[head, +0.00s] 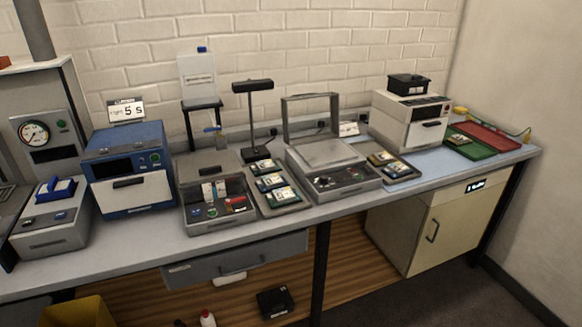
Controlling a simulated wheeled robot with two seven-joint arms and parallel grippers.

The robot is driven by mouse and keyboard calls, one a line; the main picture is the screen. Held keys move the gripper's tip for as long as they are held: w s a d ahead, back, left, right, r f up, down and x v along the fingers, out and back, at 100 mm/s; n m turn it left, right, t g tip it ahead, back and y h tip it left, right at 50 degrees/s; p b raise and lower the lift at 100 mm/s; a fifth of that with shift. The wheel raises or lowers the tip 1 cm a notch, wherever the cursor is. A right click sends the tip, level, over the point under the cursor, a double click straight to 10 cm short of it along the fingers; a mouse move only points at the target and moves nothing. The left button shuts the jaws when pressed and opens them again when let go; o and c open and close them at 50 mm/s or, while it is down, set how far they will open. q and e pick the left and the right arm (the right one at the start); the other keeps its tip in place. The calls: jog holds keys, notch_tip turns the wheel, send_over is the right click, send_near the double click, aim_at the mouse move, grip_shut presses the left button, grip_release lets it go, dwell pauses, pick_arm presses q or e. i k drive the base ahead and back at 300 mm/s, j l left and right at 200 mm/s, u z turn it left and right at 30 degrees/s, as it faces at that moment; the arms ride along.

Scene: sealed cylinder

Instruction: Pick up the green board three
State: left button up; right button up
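Several small green boards with pale labels are on the bench, and I cannot read which one is board three. One tray (291,207) left of centre holds three in a row: a back board (263,166), a middle board (271,182) and a front board (281,197). A second tray (410,176) right of centre holds a back board (382,158) and a front board (395,168). A small board-like item (459,140) lies on the green mat (481,150). Neither of my grippers is in view.
The bench (150,236) also carries a blue oven (130,170), an open-topped box (216,205), a device with a raised lid (335,180), a white machine (405,120), a lamp (253,86) and a red mat (487,137). The front edge strip is mostly clear.

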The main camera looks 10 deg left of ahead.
aim_at(267, 166)
jog(key=i+l+u, duration=0.3)
jog(key=i+l, duration=0.45)
jog(key=i+l+u, duration=0.35)
jog(key=i+l, duration=0.5)
